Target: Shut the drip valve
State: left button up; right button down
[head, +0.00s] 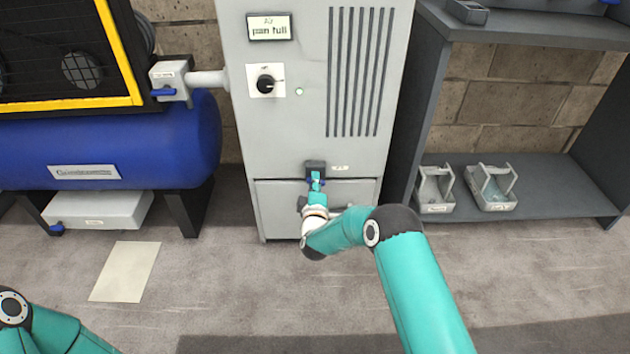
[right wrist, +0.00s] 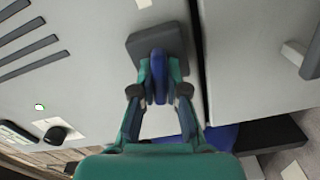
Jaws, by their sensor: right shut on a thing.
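A small dark valve block (head: 315,166) sits on the front of the grey cabinet, just above the seam of its lower panel, with a small label to its right that is too small to read. In the right wrist view the same dark block (right wrist: 172,42) carries a blue handle (right wrist: 158,72). My right gripper (head: 316,184) is at this valve, and in the right wrist view its fingers (right wrist: 158,88) are closed on both sides of the handle. In the head view the gripper mostly hides the handle. My left arm shows at the bottom left, its gripper out of view.
The grey cabinet (head: 285,130) has a "pan full" sign (head: 269,27), a black knob (head: 266,84) and a green light (head: 299,91). A blue tank (head: 110,140) stands left, with another blue-handled valve (head: 170,82). A shelf (head: 540,205) with two grey holders stands right.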

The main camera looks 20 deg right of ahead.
jog(key=shift+a+f+n, duration=0.1)
jog(key=shift+a+n, duration=0.05)
jog(key=shift+n, duration=0.6)
jog(key=shift+a+f+n, duration=0.1)
jog(key=shift+a+n, duration=0.05)
jog(key=shift+n, duration=0.6)
jog(key=shift+a, duration=0.1)
jog(key=c, duration=1.2)
grip_release()
jog(key=shift+d, duration=0.2)
jog(key=shift+s, duration=0.25)
jog(key=v, duration=1.1)
jog(key=shift+s+a, duration=0.15)
jog(key=shift+s, duration=0.05)
